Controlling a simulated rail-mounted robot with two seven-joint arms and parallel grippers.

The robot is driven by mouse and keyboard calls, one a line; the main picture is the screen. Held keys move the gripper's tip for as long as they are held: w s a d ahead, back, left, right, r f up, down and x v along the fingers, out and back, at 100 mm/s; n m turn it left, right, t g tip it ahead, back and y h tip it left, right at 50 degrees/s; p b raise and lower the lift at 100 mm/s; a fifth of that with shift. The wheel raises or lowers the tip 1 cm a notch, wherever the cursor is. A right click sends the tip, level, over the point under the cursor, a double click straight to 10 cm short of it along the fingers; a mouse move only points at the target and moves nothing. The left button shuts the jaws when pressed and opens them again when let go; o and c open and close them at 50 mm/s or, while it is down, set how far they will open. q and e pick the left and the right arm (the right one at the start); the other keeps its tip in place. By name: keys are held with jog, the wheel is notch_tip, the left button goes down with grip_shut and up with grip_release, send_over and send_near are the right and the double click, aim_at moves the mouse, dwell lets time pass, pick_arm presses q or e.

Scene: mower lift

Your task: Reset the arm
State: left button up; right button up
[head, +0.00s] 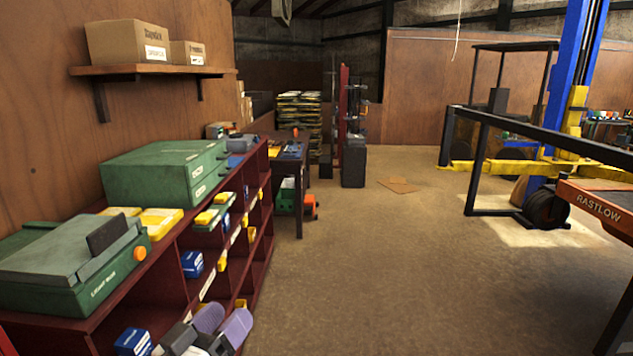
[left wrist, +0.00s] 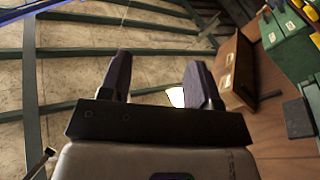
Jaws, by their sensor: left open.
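My right gripper does not show in either view.
A dark red shelf unit (head: 170,275) with green cases (head: 165,172) and small bins stands close at the left. A wall shelf (head: 150,70) holds cardboard boxes (head: 128,42).

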pick_arm(q)
jog(key=s+a+f+g+y, duration=0.2)
jog(key=s+f+y, duration=0.15)
jog(key=f, duration=0.45)
jog(key=s+a+f+g+y, duration=0.2)
jog(key=s+f+g, duration=0.1)
jog(key=s+f, duration=0.3)
jog(key=s+a+f+g+y, duration=0.2)
jog(key=s+a+f, duration=0.1)
jog(key=f, duration=0.6)
jog(key=s+a+f+g, duration=0.1)
jog(key=s+f+g, duration=0.3)
jog(key=s+f, duration=0.55)
jog(key=s+f+g, duration=0.3)
jog(key=s+f, duration=0.4)
jog(key=s, duration=0.5)
notch_tip(320, 180, up, 36)
jog(key=p, duration=3.7)
jog(key=shift+w+y, duration=0.35)
jog(key=shift+y, duration=0.1)
jog(key=shift+r, duration=0.1)
